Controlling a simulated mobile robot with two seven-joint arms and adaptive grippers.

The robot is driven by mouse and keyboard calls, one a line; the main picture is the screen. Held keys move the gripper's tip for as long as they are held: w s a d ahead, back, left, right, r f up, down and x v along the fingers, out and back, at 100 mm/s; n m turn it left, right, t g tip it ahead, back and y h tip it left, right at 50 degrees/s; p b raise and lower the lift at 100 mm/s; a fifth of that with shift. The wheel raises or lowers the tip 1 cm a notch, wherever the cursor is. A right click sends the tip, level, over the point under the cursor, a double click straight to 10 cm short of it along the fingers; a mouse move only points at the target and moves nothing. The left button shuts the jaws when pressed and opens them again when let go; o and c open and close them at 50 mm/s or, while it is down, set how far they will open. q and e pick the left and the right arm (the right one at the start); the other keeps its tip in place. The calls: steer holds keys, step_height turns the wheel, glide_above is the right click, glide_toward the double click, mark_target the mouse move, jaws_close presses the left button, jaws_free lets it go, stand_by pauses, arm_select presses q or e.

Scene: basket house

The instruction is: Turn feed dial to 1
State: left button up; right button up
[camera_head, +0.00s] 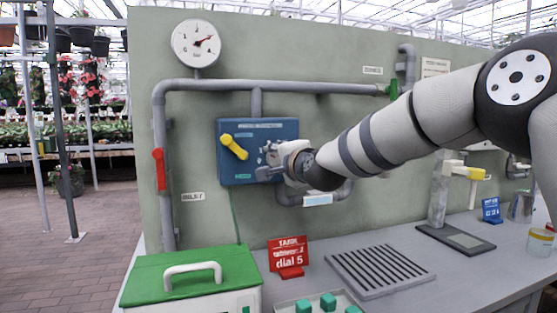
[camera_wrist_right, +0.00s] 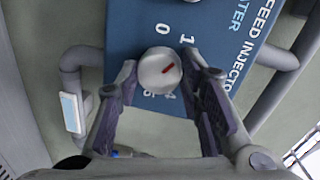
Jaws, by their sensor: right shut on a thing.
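The feed dial (camera_wrist_right: 158,72) is a round pale knob with a red mark, on the blue feed injector panel (camera_head: 232,176). In the wrist view the mark points up and right, slightly past the printed 1 on the side toward the right finger. The digits 0 and 1 show above the dial; those below are partly covered. My right gripper (camera_wrist_right: 163,92) is shut on the dial, one finger on each side. In the head view my right gripper (camera_head: 270,160) is at the panel's right part and hides the dial.
A yellow lever (camera_head: 234,147) sits left of my gripper on the same panel. Grey pipes (camera_head: 270,86) with a red handle (camera_head: 159,169) run around it. Below stand a green-lidded box (camera_head: 215,265), a red task card (camera_head: 289,252) reading dial 5, and a slotted tray (camera_head: 380,270).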

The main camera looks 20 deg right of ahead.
steer(key=shift+r+n, duration=0.15)
steer(key=shift+n, duration=0.15)
stand_by(0.4)
steer(key=o, duration=1.2)
steer(key=shift+c, duration=0.2)
steer(key=s, duration=1.2)
steer(key=shift+d+r, duration=0.35)
steer(key=shift+r, duration=0.1)
